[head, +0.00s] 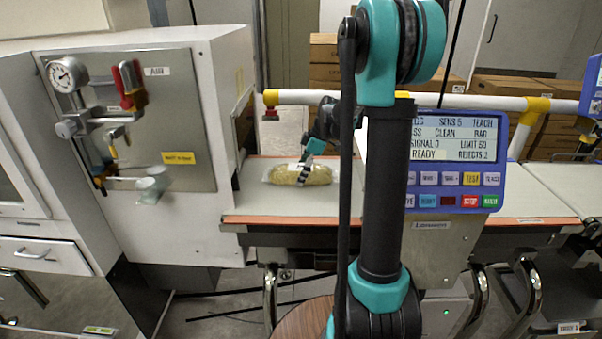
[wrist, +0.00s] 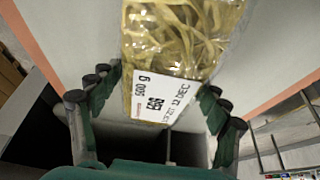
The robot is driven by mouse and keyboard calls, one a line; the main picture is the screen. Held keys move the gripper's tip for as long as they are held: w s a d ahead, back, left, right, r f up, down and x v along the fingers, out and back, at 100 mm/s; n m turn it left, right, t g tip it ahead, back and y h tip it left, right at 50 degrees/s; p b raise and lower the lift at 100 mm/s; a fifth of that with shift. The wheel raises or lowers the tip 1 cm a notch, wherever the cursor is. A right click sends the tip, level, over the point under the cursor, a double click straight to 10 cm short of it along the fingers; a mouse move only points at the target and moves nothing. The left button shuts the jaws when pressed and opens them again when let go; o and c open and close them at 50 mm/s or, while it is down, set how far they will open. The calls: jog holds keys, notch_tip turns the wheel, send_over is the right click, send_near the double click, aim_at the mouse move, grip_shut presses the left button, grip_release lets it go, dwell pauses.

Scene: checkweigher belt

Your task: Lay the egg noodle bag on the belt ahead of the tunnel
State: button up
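The egg noodle bag (head: 323,175) is a clear bag of yellow noodles, over the pale belt (head: 255,203) at the left of the head view. I cannot tell whether its full underside touches the belt. In the wrist view the bag (wrist: 180,45) shows noodles and a white label at its near end. The tunnel (head: 243,125) is the opening in the white cabinet left of the bag.
A blue control panel (head: 455,160) stands right of the bag, behind my arm. A white rail with yellow joints (head: 270,97) runs behind the belt. Cardboard boxes (head: 325,60) are stacked at the back. Belt surface is clear on both sides of the bag.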

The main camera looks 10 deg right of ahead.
jog(key=o, duration=0.3)
jog(key=shift+r, duration=0.15)
jog(key=v, duration=1.2)
jog(key=shift+a, duration=0.1)
dwell(0.8)
